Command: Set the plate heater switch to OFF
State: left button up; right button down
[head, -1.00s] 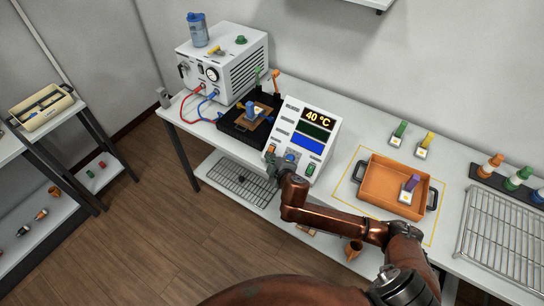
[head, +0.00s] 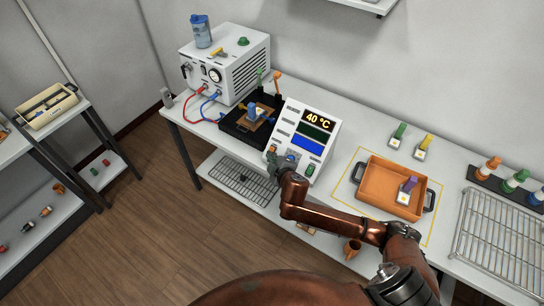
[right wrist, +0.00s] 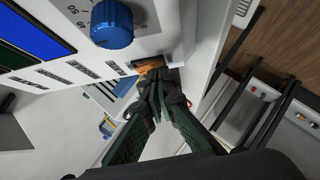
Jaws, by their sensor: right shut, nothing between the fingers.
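The control box (head: 318,142) stands on the bench with a sloped front panel, a display reading 40 °C and a blue knob (head: 292,160). The knob shows large in the right wrist view (right wrist: 112,24). An orange switch (right wrist: 151,66) sits at the panel's lower edge, partly hidden by my fingers; its label and position cannot be read. My right gripper (head: 273,161) is at this lower left corner of the panel. In the right wrist view its dark green fingers (right wrist: 160,78) are shut and empty, their tips at or very close to the switch. My left gripper is not in view.
A black heating plate (head: 235,127) with a blue-topped item lies left of the control box. A white pump unit (head: 236,58) stands behind it. An orange tray (head: 376,192) sits to the right, and a wire rack (head: 490,240) further right. A green switch (head: 310,170) is on the panel's lower right.

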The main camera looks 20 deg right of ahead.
jog(key=a+p+v, duration=0.2)
jog(key=p+v, duration=0.2)
jog(key=v, duration=0.8)
jog(key=shift+r, duration=0.25)
dwell(1.1)
